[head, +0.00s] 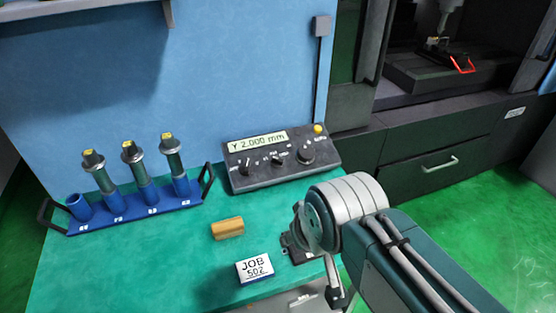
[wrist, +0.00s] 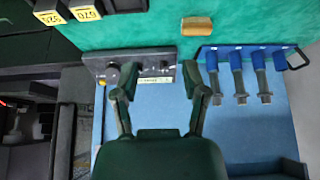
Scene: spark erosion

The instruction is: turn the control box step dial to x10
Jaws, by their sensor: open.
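The control box (head: 232,178) is a dark sloped panel at the back of the green bench, with a display reading "Y 2.000 mm". It carries a left dial (head: 245,166), a smaller middle dial (head: 277,159) and a larger right knob (head: 305,151). The dial markings are too small to read surely, so I cannot tell the step setting. In the wrist view the box (wrist: 92,62) appears upside down, partly behind my fingers. My gripper (wrist: 160,82) is open and empty, its fingers spread apart. In the head view my arm's wrist hides much of it.
A blue rack (head: 140,209) with several electrode holders stands left of the box. A dark machine cabinet (head: 430,160) stands to the right. Bench between block and box is clear.

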